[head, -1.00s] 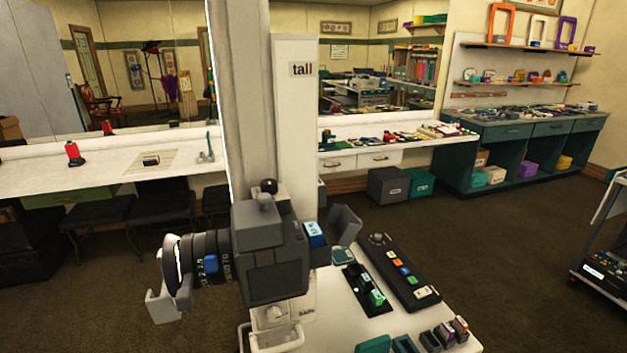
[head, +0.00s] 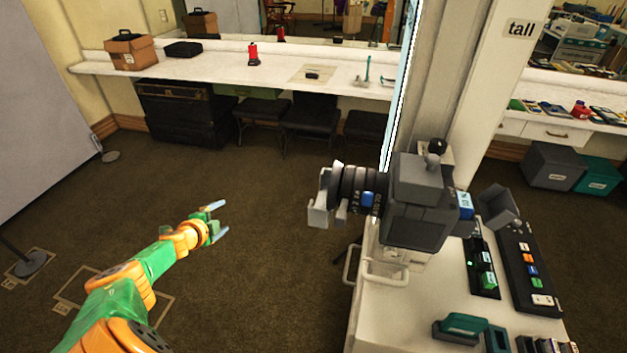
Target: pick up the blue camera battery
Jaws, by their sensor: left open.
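A blue battery with a pale label (head: 465,204) sits on the back of the grey and black camera (head: 418,205), which stands on the white cart (head: 405,310). A green battery (head: 487,281) sits in the black charger (head: 478,250) on the same cart. My left gripper (head: 219,220) is open and empty over the carpet, well to the left of the camera. My right gripper is not in view.
A long black panel with coloured buttons (head: 527,265) and a teal device (head: 465,327) also lie on the cart. A white pillar marked "tall" (head: 515,95) rises behind it. Carpet between my left gripper and the cart is clear.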

